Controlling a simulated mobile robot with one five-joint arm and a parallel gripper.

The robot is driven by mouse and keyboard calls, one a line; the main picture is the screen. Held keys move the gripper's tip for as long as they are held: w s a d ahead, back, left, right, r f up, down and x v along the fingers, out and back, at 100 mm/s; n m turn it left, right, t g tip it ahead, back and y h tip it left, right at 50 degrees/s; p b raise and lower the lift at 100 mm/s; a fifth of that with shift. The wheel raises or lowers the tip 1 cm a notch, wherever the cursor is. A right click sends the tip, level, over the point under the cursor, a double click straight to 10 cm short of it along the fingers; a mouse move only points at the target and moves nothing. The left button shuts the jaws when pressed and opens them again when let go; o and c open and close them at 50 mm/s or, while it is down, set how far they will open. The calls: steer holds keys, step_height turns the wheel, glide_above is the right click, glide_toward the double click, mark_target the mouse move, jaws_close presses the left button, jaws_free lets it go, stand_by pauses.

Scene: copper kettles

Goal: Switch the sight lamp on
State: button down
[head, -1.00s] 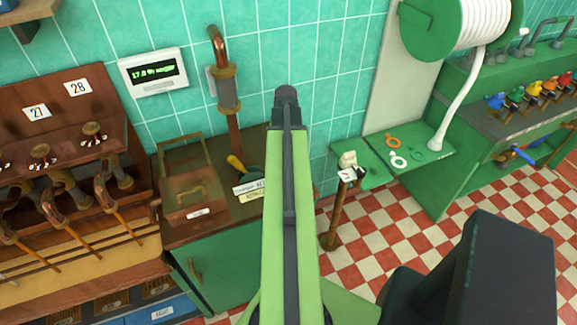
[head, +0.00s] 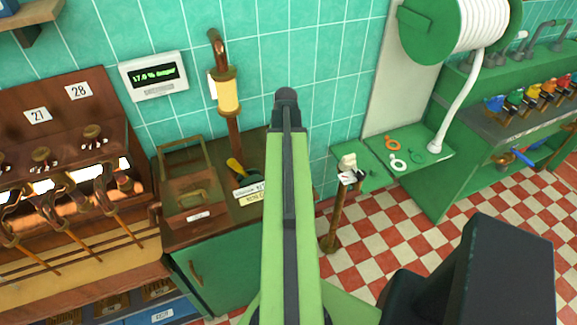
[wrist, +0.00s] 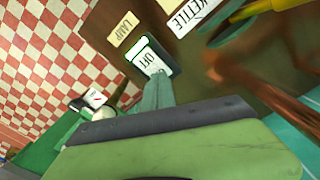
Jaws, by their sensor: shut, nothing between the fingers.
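The sight lamp's switch (wrist: 147,60) shows in the wrist view beside a cream LAMP label (wrist: 122,28). Its visible face reads OFF and a green light glows along its far edge. My gripper (wrist: 158,90) is shut and empty, its tip at the near end of the switch, touching it or very close. In the head view my arm hides the switch and the gripper. The sight glass (head: 228,95) on the copper pipe glows warm yellow.
A white KETTLE label (wrist: 198,14) is beside the switch. A wooden box (head: 190,195) stands on the cabinet to the left. The wall display (head: 154,74) reads about 17.0 % sugar. A green shelf (head: 400,160) with rings is to the right.

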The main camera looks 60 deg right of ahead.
step_height(320, 180, up, 6)
steer(key=p, duration=0.4)
steer(key=shift+f+p, duration=0.2)
steer(key=shift+p, duration=0.2)
